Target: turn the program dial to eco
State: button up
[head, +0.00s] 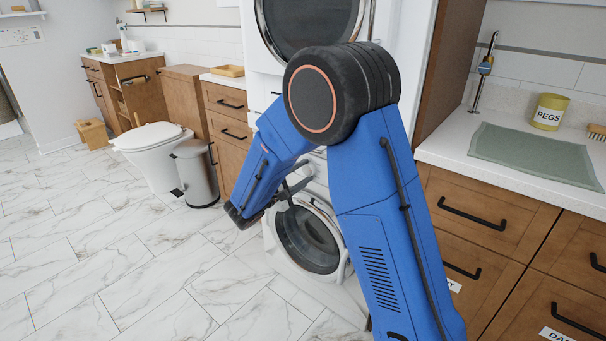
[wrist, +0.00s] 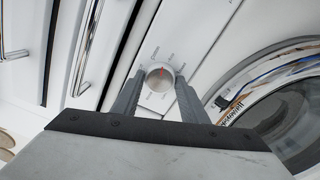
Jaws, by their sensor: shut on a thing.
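The program dial (wrist: 160,77) is a round silver knob with a red mark near its upper edge, on the white front panel of the washing machine (wrist: 200,28). Small printed labels ring it, too small to read. My gripper (wrist: 160,83) is shut on the dial, one grey finger on each side of it. In the head view the washing machine door (head: 308,238) shows low behind my arm. My gripper (head: 293,189) is at the panel above that door, and the dial is hidden there.
The round door (wrist: 285,115) is to the right in the wrist view, and chrome handles (wrist: 86,45) are to the left. A second machine (head: 308,22) stands above the washer. A counter (head: 450,142) with wooden drawers is on the right.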

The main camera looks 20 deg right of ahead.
jog(key=shift+m, duration=1.9)
jog(key=o, duration=1)
jog(key=shift+o, duration=0.2)
jog(key=v, duration=1.7)
jog(key=shift+s+a, duration=0.15)
